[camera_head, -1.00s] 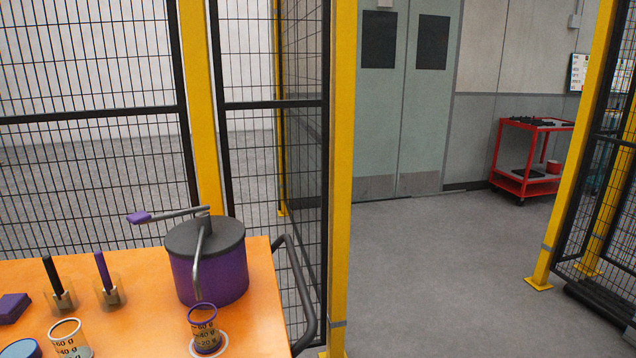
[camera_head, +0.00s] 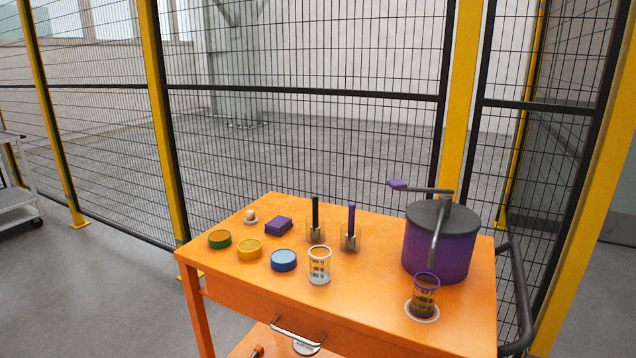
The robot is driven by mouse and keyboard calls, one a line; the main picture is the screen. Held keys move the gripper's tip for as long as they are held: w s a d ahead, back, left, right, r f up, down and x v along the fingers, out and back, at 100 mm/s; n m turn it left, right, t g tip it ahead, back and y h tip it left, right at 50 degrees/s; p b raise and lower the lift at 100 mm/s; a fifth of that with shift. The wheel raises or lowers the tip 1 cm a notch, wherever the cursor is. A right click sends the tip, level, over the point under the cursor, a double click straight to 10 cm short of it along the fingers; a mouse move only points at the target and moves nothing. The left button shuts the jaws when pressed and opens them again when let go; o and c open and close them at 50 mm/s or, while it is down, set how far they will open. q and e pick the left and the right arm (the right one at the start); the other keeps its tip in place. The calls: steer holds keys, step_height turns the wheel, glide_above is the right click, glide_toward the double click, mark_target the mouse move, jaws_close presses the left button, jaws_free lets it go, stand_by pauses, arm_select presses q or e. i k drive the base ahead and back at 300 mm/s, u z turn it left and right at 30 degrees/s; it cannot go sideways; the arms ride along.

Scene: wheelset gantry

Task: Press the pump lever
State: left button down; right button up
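The pump is a purple drum (camera_head: 436,250) with a dark grey lid, at the right end of the orange cart top. Its pump lever (camera_head: 426,189) is a grey bar reaching left from the top of the pump, with a purple grip (camera_head: 397,184) at its end. A grey spout (camera_head: 437,231) bends down the front of the pump. A purple-rimmed measuring cup (camera_head: 424,295) with dark contents stands below the spout on a white ring. Neither of my grippers is in view.
On the orange cart (camera_head: 360,318) stand a clear measuring cup (camera_head: 320,266), green (camera_head: 220,239), yellow (camera_head: 249,249) and blue (camera_head: 284,260) round tins, a purple block (camera_head: 278,226) and two upright handles in holders. Mesh fence (camera_head: 310,140) stands behind. Floor at left is open.

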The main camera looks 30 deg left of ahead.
mark_target(399, 184)
steer(key=u, duration=0.8)
steer(key=k, duration=1.1)
steer(key=u, duration=0.85)
steer(key=i, duration=0.85)
steer(key=z, duration=0.95)
steer(key=i, duration=1.1)
steer(key=z, duration=1.25)
